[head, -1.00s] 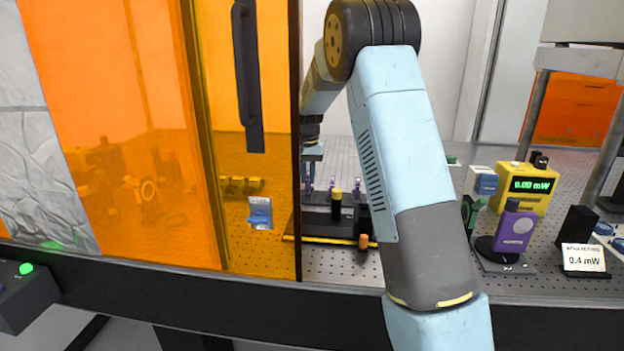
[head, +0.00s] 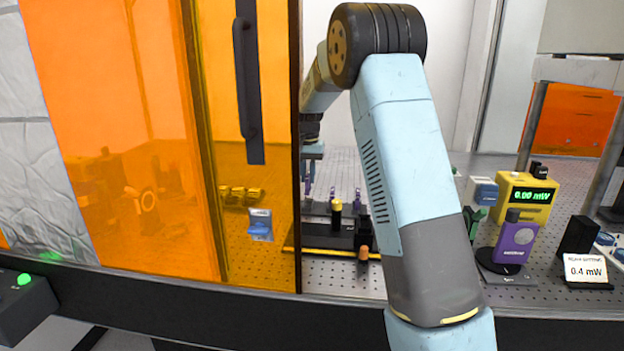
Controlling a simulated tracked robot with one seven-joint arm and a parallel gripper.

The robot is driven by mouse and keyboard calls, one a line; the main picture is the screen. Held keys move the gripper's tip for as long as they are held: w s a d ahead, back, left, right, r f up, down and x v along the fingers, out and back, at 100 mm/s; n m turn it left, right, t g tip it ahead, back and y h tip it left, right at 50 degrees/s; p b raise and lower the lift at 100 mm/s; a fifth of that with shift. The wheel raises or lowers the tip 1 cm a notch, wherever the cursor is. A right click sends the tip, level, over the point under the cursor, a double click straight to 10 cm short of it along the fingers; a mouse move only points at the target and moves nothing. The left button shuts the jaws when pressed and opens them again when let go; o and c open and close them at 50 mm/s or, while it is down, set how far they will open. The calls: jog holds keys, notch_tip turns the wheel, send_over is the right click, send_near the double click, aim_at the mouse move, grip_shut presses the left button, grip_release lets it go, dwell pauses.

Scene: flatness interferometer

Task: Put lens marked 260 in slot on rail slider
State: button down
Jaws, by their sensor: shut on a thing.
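My gripper (head: 310,168) hangs over the bench behind the right edge of the orange door, small and partly hidden. It is shut on a small piece, seemingly a lens in a purple holder (head: 307,187); no number can be read on it. Two similar purple pieces (head: 332,193) stand just right of it, at the back of a dark rail assembly (head: 318,242) with a yellow front edge. That assembly carries a black post with a yellow top (head: 336,213) and an orange-tipped knob (head: 363,253). The slider's slot cannot be made out.
The orange door (head: 246,200) covers the left of the bench. A yellow power meter (head: 525,197) reading 0.00 mW, a purple device (head: 514,240) and a 0.4 mW card (head: 585,269) stand at the right. Perforated bench (head: 345,277) is bare before the assembly.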

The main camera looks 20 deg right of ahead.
jog(key=shift+r, duration=0.4)
